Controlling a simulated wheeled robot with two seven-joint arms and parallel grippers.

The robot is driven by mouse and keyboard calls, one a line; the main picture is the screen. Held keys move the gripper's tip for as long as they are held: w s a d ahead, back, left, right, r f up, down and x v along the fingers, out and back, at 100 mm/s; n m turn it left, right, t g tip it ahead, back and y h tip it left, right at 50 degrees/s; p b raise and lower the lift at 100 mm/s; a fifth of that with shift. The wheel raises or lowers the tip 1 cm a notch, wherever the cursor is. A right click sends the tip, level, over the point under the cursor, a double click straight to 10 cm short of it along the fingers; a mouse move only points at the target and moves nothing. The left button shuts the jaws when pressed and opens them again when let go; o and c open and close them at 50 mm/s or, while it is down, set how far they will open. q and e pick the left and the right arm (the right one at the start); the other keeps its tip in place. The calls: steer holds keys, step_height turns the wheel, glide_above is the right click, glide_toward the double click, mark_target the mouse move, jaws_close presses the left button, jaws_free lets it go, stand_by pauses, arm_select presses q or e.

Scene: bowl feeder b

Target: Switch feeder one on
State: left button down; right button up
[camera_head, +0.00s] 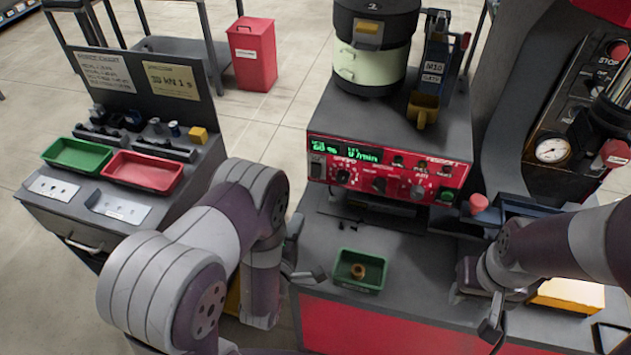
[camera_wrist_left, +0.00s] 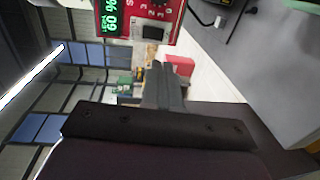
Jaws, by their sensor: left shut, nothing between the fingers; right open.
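The feeder's red control panel (camera_head: 390,168) faces me under the bowl, with a lit green display (camera_head: 346,150), several knobs and buttons, and a dark switch (camera_head: 317,168) at its left end. The panel (camera_wrist_left: 168,12) also shows at the top of the left wrist view, turned sideways, with its display (camera_wrist_left: 111,18) and a dark switch (camera_wrist_left: 153,32). My left gripper (camera_head: 318,275) is shut and empty, low in front of the panel and left of the green tray; its fingers (camera_wrist_left: 163,70) point toward the panel, apart from it. My right gripper (camera_head: 490,328) is open and empty at the front right.
A feeder bowl (camera_head: 372,65) marked 2 stands above the panel. A small green tray (camera_head: 360,272) holds a brass-coloured part (camera_head: 358,271). A yellow block (camera_head: 568,293) lies by my right arm. A side bench carries a green tray (camera_head: 78,155) and a red tray (camera_head: 143,171).

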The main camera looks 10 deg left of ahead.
arm_select(q)
steer(key=p, duration=0.3)
glide_toward(315, 176)
steer(key=w, duration=0.6)
steer(key=shift+w+d+f, duration=0.2)
steer(key=shift+f, duration=0.1)
steer(key=shift+w+f, duration=0.1)
steer(key=shift+w, duration=0.15)
arm_select(e)
steer(key=shift+w+a+r, duration=0.1)
steer(key=shift+a+r, duration=0.05)
steer(key=shift+r, duration=0.5)
steer(key=shift+a+r, duration=0.1)
steer(key=shift+r, duration=0.5)
